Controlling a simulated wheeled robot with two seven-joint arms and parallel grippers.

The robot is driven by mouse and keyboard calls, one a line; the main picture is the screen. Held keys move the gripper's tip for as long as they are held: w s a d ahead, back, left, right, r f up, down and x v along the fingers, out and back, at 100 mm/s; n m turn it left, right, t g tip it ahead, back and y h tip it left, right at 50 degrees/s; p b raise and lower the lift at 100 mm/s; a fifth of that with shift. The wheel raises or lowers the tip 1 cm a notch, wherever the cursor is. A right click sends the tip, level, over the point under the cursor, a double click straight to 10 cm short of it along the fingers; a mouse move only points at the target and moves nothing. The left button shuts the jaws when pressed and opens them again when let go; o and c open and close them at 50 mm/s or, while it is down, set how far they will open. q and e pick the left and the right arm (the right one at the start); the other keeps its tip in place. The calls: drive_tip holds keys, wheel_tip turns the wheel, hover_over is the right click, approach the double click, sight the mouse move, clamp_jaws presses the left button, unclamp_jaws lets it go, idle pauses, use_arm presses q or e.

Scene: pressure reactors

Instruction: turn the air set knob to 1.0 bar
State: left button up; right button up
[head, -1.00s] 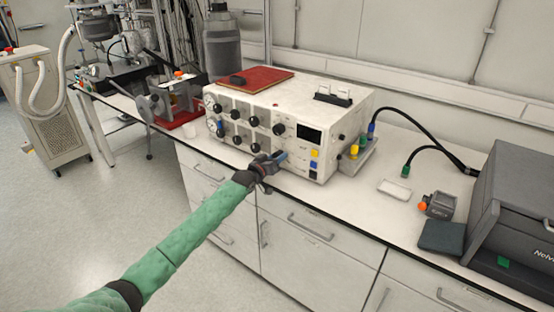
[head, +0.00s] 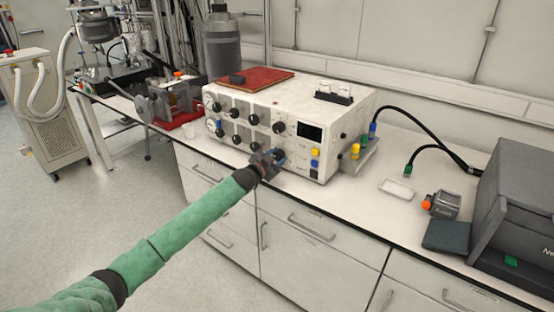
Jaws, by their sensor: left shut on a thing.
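A white control box (head: 345,112) stands on the bench, with rows of black knobs, small gauges and a dark display (head: 309,132) on its front. My left gripper (head: 275,157) is at the lower right part of that front, shut on a black knob (head: 279,153) below the large upper-right knob (head: 279,128). The gripper partly hides this knob, and its pointer and scale cannot be read. The gauges (head: 209,106) at the panel's left are too small to read. My right gripper is not in view.
A red book (head: 262,78) with a small black object lies on the box. Coloured connectors (head: 355,150) and cables are at its right side. A white tray (head: 397,190), a small grey device (head: 443,204) and a large dark grey case (head: 520,215) stand further right. Drawers are below.

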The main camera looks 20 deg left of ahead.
use_arm(q)
drive_tip(key=m, duration=0.3)
drive_tip(key=shift+m, duration=0.4)
drive_tip(key=m, duration=0.2)
drive_tip(key=shift+m+b, duration=0.3)
drive_tip(key=shift+m, duration=0.9)
drive_tip(key=m, duration=0.4)
drive_tip(key=shift+f+m, duration=0.1)
drive_tip(key=shift+m, duration=1.4)
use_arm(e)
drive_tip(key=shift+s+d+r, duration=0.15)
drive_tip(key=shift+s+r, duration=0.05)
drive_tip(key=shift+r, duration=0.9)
